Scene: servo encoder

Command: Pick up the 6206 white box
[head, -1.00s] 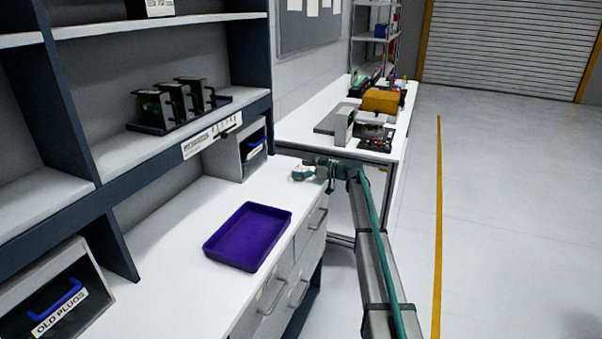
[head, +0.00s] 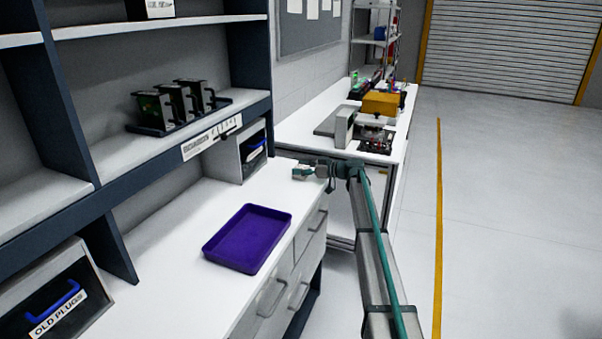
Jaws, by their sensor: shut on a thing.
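My gripper (head: 301,172) is at the far right end of the white bench, near its corner, with its teal fingers to the left of the wrist. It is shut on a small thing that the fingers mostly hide. I cannot make out the held thing's shape, and no 6206 marking is readable on it. No box can be clearly identified as the 6206 white box.
A purple tray (head: 248,238) lies empty on the bench. Dark units (head: 178,103) sit on the shelf. A second table (head: 318,122) holds a yellow box (head: 381,103).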

